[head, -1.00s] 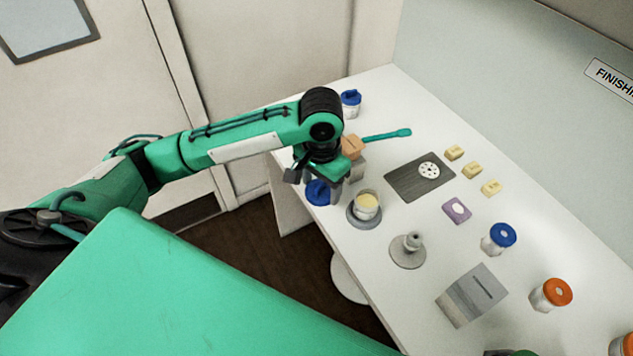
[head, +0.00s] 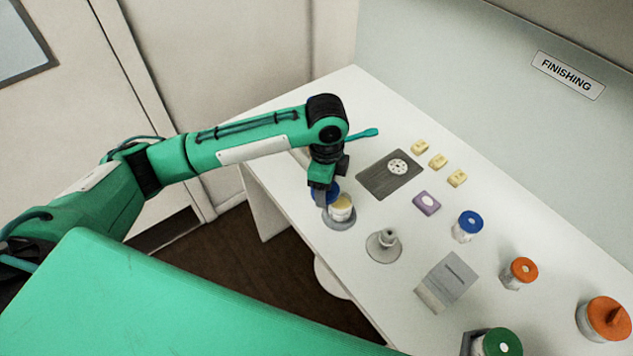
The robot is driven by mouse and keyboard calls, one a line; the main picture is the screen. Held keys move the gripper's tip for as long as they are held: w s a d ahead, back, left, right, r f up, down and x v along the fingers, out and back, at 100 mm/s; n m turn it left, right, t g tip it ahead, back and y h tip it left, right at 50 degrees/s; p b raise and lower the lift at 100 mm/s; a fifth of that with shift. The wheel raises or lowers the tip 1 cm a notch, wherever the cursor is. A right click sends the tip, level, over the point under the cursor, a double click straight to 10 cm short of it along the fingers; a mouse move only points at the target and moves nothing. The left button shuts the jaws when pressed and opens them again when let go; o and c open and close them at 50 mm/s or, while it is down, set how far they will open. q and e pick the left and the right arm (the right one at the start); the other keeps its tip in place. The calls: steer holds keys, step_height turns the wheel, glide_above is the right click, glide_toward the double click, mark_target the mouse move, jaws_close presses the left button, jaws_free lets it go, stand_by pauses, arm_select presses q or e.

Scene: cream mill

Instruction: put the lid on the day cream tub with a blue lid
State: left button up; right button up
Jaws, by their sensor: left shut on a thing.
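The open day cream tub (head: 342,212) is a small clear-white jar with pale yellow cream showing at its top. It stands upright on a round grey base (head: 342,224) near the table's left front edge. My left gripper (head: 322,197) points down just left of the tub and is shut on the blue lid (head: 333,189). The lid is partly hidden by the gripper and shows at the tub's upper left, close to its rim. I cannot tell whether lid and tub touch. My right gripper is not in view.
A grey knobbed stand (head: 384,244), a grey block (head: 446,281) and a blue-lidded jar (head: 468,226) stand to the right. Orange-lidded jars (head: 519,273) and a green-lidded jar (head: 502,343) are nearer. A dark board (head: 389,175) and several yellow blocks (head: 438,161) lie behind.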

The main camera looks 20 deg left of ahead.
arm_select(q)
steer(key=m, duration=0.1)
steer(key=w+d+m, duration=0.1)
steer(key=m, duration=0.1)
steer(key=d+m+p, duration=0.1)
steer(key=m, duration=0.1)
steer(key=shift+w+r, duration=0.2)
steer(key=shift+w, duration=0.1)
steer(key=shift+w+d+f+m+b, duration=0.25)
steer(key=shift+f+m+b, duration=0.45)
steer(key=shift+f, duration=0.25)
steer(key=shift+w+d+f+m+b, duration=0.1)
steer(key=shift+d+f+m+b, duration=0.15)
steer(key=shift+f+m+b, duration=0.45)
steer(key=shift+w+d+f+m+b, duration=0.25)
steer(key=shift+f+m+b, duration=0.15)
steer(key=shift+f+m, duration=0.65)
steer(key=shift+f, duration=0.1)
steer(key=shift+p, duration=0.5)
steer(key=shift+p, duration=0.4)
